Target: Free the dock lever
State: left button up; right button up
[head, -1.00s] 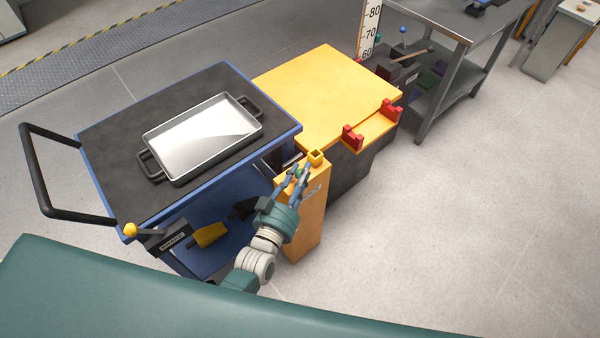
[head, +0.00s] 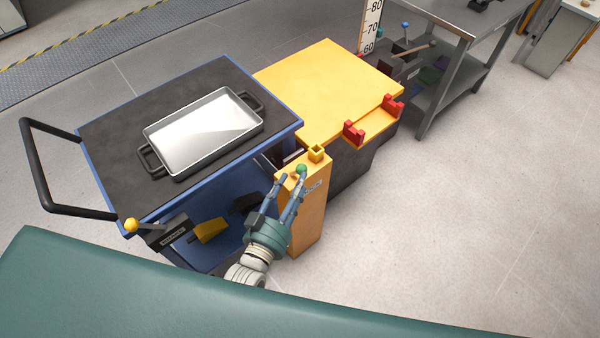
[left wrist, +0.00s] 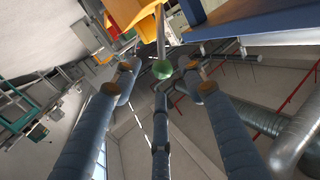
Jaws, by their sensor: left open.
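The dock lever shows as a green ball knob (head: 300,169) at the top of the orange post (head: 310,215), beside the cart. In the left wrist view the green knob (left wrist: 162,68) sits on a thin rod, ahead of and between my fingertips. My left gripper (head: 290,182) is open, its fingers pointing up at the knob from the front. In the left wrist view my left gripper (left wrist: 162,82) has its fingers apart with nothing between them. A finger overlaps the knob's lower edge in the head view, so contact is unclear. My right gripper is not in view.
A blue cart (head: 90,165) with a black top carries a metal tray (head: 232,150). A yellow-knobbed lever (head: 131,225) stands at its front corner. A yellow dock table (head: 330,85) with red brackets (head: 353,133) stands behind the post.

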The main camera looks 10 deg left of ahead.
pick_arm(q)
jog(key=s+a, duration=0.1)
jog(key=s, duration=0.5)
jog(key=shift+s, duration=0.3)
jog(key=shift+a+r, duration=0.1)
